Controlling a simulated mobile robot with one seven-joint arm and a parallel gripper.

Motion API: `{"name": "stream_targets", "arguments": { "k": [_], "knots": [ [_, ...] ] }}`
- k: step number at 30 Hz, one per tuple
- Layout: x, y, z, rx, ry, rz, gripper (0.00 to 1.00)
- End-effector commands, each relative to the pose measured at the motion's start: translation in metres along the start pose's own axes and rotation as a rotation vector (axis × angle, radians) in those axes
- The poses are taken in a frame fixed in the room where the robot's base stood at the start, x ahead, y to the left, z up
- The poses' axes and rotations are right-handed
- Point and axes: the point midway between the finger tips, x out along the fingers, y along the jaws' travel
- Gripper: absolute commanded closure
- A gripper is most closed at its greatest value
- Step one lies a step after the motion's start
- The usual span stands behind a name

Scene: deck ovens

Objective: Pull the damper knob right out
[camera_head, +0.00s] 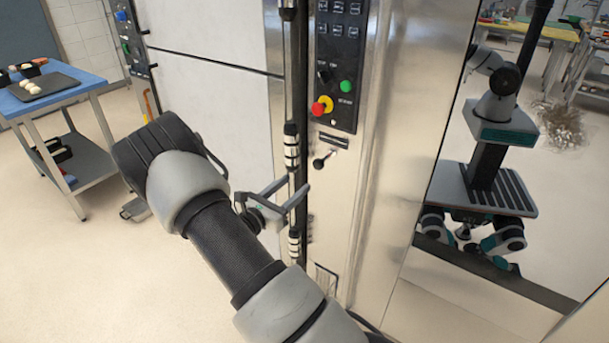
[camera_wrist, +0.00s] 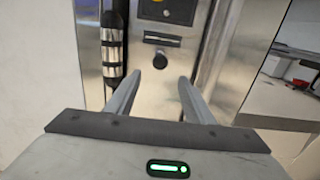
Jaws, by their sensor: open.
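The damper knob (camera_head: 319,163) is a small black knob on a short stem, below a dark slotted plate on the steel oven front. In the wrist view the knob (camera_wrist: 160,61) shows just beyond the fingertips, nearer the left finger and slightly above it. My gripper (camera_head: 297,185) is open and empty, its two grey fingers pointing at the oven front, below and left of the knob in the head view. The fingers (camera_wrist: 172,80) also show in the wrist view, with bare steel between them. I see no contact with the knob.
A control panel (camera_head: 338,60) with green and red-yellow buttons sits above the knob. A vertical bar with dark hinge-like fittings (camera_head: 292,148) runs just left of it. A reflective steel panel (camera_head: 410,120) lies to the right. A blue-topped trolley (camera_head: 75,95) stands far left on open floor.

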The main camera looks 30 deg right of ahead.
Motion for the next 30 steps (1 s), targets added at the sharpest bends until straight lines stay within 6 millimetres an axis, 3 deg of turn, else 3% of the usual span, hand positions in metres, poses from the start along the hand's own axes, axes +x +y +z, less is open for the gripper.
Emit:
{"name": "stream_targets", "arguments": {
  "k": [3, 10, 16, 30],
  "knots": [
    [-0.029, 0.001, 0.001, 0.001, 0.001, 0.004, 0.52],
    [-0.064, 0.001, 0.000, 0.001, 0.001, 0.002, 0.52],
    [-0.073, 0.000, 0.000, 0.001, 0.001, -0.001, 0.52],
    [-0.072, -0.001, 0.002, 0.007, 0.003, -0.006, 0.52]
  ]
}}
